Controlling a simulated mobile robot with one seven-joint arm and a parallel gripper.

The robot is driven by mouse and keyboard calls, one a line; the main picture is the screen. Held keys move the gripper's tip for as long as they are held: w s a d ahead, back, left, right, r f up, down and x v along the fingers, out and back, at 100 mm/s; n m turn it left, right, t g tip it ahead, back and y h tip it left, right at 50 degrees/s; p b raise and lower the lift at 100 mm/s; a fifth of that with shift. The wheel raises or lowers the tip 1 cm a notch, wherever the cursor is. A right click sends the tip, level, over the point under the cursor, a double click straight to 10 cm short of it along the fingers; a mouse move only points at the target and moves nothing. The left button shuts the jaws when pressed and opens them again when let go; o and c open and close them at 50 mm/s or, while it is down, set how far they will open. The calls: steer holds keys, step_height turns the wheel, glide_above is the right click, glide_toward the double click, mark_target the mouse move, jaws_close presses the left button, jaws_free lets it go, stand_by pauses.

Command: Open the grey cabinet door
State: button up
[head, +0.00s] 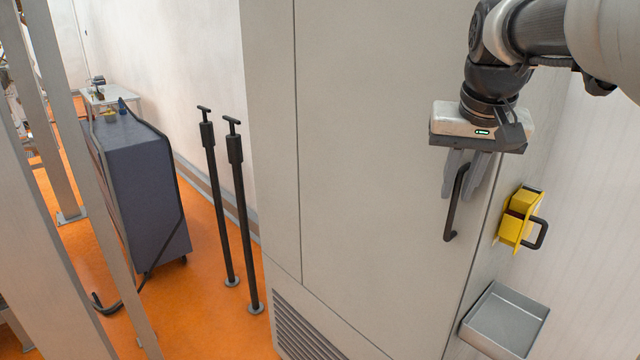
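The grey cabinet door (385,130) is a tall flat panel in the head view and looks closed, flush with the cabinet front. Its black bar handle (452,215) stands upright near the door's right edge. My gripper (462,180) points down at the upper part of this handle. Its two grey fingers are apart, one on each side of the bar. I see no clear contact between the fingers and the handle, and the fingers partly overlap the handle's top end.
A yellow box with a black handle (518,217) and a grey open tray (505,318) are on the cabinet's right side. Two black posts (243,215) stand on the orange floor at the left. A dark blue-grey cart (145,185) is farther left. Floor is clear between them.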

steer(key=shift+b+x, duration=0.4)
steer(key=shift+x, duration=0.55)
steer(key=shift+s, duration=0.1)
jaws_close()
steer(key=shift+a, duration=0.1)
